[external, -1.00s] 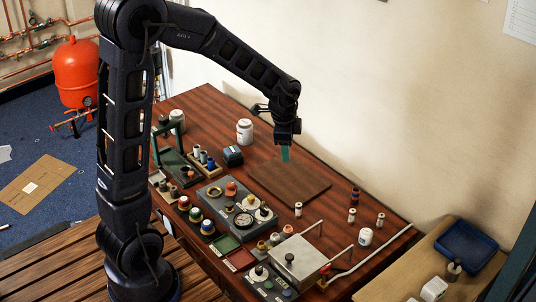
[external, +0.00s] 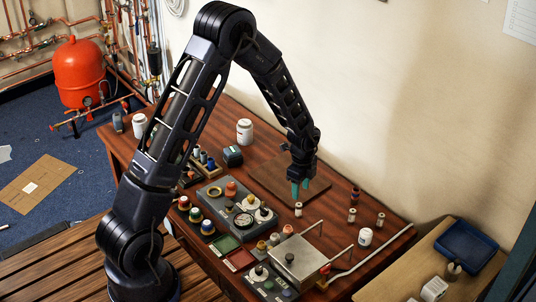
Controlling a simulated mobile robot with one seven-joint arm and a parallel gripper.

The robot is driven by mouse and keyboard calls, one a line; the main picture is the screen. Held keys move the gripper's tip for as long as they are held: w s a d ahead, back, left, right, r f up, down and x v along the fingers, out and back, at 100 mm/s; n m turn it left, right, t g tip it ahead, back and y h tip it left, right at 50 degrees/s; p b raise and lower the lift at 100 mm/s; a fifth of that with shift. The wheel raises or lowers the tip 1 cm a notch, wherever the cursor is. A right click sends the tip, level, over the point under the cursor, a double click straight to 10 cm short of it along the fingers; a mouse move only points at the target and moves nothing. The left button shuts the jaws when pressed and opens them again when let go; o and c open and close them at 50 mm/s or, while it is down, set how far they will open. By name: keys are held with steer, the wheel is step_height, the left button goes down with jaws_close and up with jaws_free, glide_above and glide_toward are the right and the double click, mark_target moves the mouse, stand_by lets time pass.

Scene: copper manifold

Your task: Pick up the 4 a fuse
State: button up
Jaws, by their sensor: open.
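Several small fuse-like cylinders stand upright on the table to the right of the board. One pale cylinder (external: 298,210) stands near the board's front right corner. Two more pale ones, one at the middle (external: 352,215) and one farther right (external: 380,219), stand apart from it, and a dark banded one (external: 355,195) stands behind. Their markings are too small to read, so I cannot tell which is the 4 A fuse. My gripper (external: 300,187) with teal fingertips points down over the board's right part, just behind the nearest pale cylinder. It is open and empty.
A brown board (external: 268,178) lies under my gripper. A grey gauge panel (external: 215,190) is to its left. A white jar (external: 365,237) and a bent pale pipe (external: 375,251) are at the right.

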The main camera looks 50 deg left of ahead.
mark_target(299, 204)
step_height(299, 204, down, 10)
steer(key=shift+a+f, duration=0.1)
steer(key=shift+f, duration=0.15)
stand_by(0.5)
jaws_close()
